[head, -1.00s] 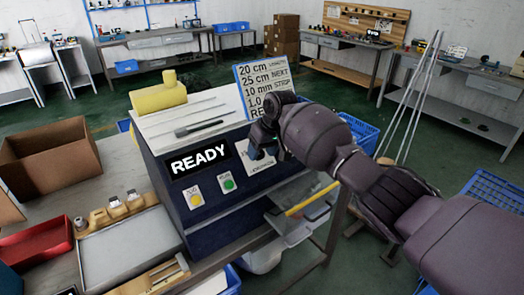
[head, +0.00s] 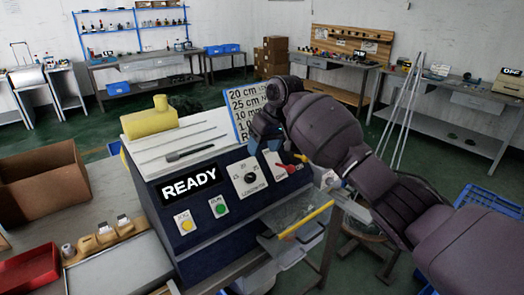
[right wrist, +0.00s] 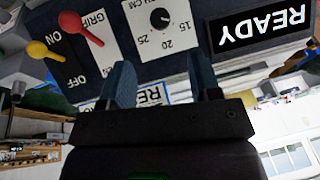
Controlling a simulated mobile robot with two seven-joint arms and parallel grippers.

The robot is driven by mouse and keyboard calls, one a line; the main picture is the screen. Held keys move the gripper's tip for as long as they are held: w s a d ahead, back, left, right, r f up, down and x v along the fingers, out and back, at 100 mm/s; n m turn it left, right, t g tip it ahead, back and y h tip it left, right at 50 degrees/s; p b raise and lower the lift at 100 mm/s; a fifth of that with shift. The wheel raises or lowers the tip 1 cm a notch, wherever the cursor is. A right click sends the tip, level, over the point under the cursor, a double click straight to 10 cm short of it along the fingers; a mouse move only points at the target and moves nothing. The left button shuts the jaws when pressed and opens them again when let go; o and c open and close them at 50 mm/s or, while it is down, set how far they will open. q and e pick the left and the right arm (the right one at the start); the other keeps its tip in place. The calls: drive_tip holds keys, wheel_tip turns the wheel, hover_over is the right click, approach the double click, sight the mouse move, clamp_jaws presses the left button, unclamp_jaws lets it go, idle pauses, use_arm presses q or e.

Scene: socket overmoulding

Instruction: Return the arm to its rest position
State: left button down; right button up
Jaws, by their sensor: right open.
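My right arm comes in from the right in the head view, with its right gripper (head: 268,135) in front of the right part of the machine (head: 215,228). In the right wrist view the two blue fingers of the gripper (right wrist: 167,85) stand apart with nothing between them. The machine's READY display (head: 190,186), round dial (head: 250,178) and red lever (head: 290,168) show in the head view. The dial (right wrist: 159,18), red lever (right wrist: 80,27) and yellow lever (right wrist: 42,50) show upside down in the wrist view. My left gripper is out of sight.
A lettered board (head: 243,112) stands behind the machine, partly hidden by my arm. A yellow roll (head: 150,118) lies on top of the machine. A cardboard box (head: 45,185) and red tray (head: 28,270) are at left. Metal rods (head: 402,110) stand beyond my arm.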

drive_tip(key=w+a+r+n+t+y, duration=0.1)
drive_tip(key=w+a+r+t+y, duration=0.3)
drive_tip(key=r+t, duration=0.45)
drive_tip(key=s+d+f+m+t+h, duration=0.1)
drive_tip(key=s+d+f+m+t, duration=0.15)
drive_tip(key=s+d+f, duration=0.6)
drive_tip(key=s+d+f+m+t+h, duration=0.15)
drive_tip(key=s+d+f+t, duration=0.35)
drive_tip(key=d+f, duration=0.5)
drive_tip(key=s+d+f+m+g+h, duration=0.1)
drive_tip(key=s+d+f, duration=0.4)
drive_tip(key=s+f, duration=0.6)
drive_tip(key=s+d+f+m+g+h, duration=0.1)
drive_tip(key=s+d+f+g+h, duration=0.3)
drive_tip(key=s+f, duration=0.7)
drive_tip(key=s+d, duration=0.1)
drive_tip(key=s, duration=0.6)
drive_tip(key=shift+s+d+f+m+g, duration=0.15)
drive_tip(key=shift+s+f+m+g, duration=0.15)
drive_tip(key=shift+g, duration=0.1)
